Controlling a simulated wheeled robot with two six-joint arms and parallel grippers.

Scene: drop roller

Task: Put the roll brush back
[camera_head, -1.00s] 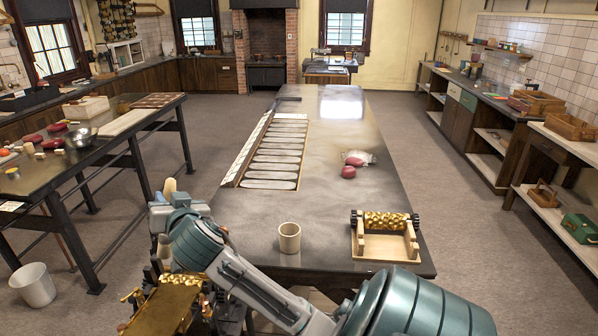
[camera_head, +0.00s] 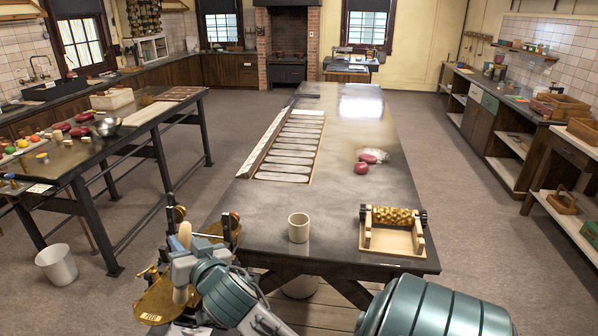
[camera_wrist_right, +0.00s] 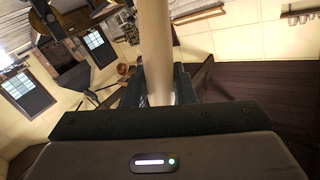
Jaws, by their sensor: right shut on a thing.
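My right gripper (camera_head: 184,252) is shut on a pale, rounded wooden handle, likely the roll brush (camera_head: 185,234). In the right wrist view the pale shaft (camera_wrist_right: 157,50) stands between the dark jaws. The brush's bristles cannot be made out. The gripper is left of the long table's near end, in front of a brass machine (camera_head: 160,301) that it partly hides. I cannot tell whether the brush touches the machine. My left gripper is not in view.
The long table (camera_head: 330,200) bears a cream cup (camera_head: 298,228), a wooden stand with a brass roller (camera_head: 393,217) and red lumps (camera_head: 361,168). A side table (camera_head: 130,137) is at left, with a white bin (camera_head: 57,264) on the floor beside it.

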